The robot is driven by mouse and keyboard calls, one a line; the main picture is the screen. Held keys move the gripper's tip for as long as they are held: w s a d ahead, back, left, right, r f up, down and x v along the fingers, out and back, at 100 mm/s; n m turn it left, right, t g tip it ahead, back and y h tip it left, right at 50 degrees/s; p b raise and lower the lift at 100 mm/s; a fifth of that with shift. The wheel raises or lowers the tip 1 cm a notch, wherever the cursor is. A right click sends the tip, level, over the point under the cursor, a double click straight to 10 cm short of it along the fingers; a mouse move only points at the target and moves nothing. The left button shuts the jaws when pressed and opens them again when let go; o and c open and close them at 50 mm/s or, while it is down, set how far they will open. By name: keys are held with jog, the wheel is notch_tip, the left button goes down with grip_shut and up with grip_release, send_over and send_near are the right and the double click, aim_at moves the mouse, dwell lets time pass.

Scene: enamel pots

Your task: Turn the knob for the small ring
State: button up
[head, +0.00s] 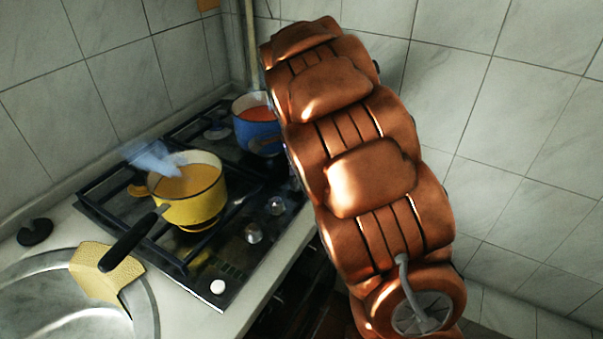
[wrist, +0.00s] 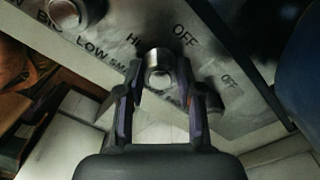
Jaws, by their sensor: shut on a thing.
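In the wrist view, my gripper (wrist: 160,70) has its two fingers around a round metal knob (wrist: 158,58) on the stove's front panel, one finger on each side, shut on it. The printed words "OFF", "HI" and "LOW" stand around this knob, with what looks like the start of "SMALL" partly hidden by the left finger. Another metal knob (wrist: 68,12) is at the top left. In the head view, my arm hides the gripper and the held knob; two knobs (head: 253,234) (head: 276,205) show along the panel.
A yellow pot (head: 190,203) with a dark handle stands on the stove grate, a bluish haze over it. A blue pot (head: 258,134) with red contents is behind. A yellow cloth (head: 95,271) lies at the sink rim (head: 150,310). A white button (head: 217,287) is on the panel.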

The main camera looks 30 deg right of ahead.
jog(key=shift+w+a, duration=0.1)
jog(key=shift+w, duration=0.05)
jog(key=o, duration=1.2)
jog(key=shift+c, duration=0.2)
notch_tip(320, 180, up, 12)
dwell(0.3)
